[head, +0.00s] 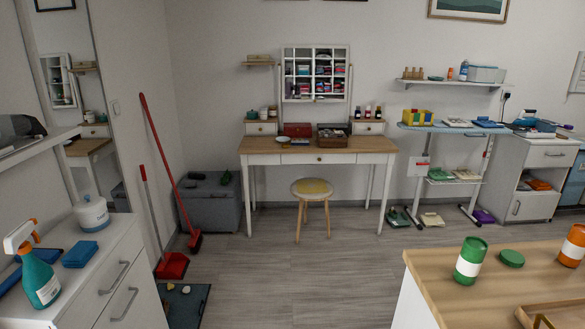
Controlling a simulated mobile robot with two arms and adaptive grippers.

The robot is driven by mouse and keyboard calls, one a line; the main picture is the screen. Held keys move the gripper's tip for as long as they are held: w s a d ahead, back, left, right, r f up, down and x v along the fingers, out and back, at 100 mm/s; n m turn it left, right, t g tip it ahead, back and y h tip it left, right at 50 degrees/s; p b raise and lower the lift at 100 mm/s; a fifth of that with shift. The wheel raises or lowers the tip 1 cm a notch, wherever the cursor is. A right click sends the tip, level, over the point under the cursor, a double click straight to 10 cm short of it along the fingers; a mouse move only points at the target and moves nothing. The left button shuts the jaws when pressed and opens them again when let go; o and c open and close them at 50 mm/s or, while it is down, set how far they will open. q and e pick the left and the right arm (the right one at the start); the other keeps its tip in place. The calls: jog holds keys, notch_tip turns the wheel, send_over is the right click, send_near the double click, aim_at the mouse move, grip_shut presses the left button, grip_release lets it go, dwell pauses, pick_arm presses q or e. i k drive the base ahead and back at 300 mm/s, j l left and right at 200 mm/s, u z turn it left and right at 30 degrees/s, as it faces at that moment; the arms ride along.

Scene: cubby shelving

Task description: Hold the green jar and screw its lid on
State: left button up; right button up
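The green jar (469,261) stands upright on the wooden top of a counter at the lower right. It has a white label band around its middle. A flat, round green lid (511,258) lies on the counter just right of the jar, apart from it. The inside of the jar's top cannot be made out at this size. Neither of my grippers shows in the head view.
An orange jar (573,246) with a white label stands right of the lid, at the picture's edge. A wooden tray (535,311) lies in front, partly cut off. The counter (430,268) is bare left of the jar. Grey floor (320,270) is open beyond.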

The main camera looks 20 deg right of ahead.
aim_at(474, 249)
jog(key=i+z, duration=0.25)
jog(key=z, duration=0.25)
jog(key=i+j+z, duration=0.15)
jog(key=z, duration=0.35)
jog(key=i+j+z, duration=0.2)
jog(key=z, duration=0.3)
jog(key=i+j+z, duration=0.2)
jog(key=z, duration=0.3)
jog(key=i+j+z, duration=0.2)
jog(key=z, duration=0.2)
jog(key=i+j+z, duration=0.15)
jog(key=j+z, duration=0.25)
jog(key=i+j+z, duration=0.1)
jog(key=j+z, duration=0.75)
jog(key=i, duration=0.05)
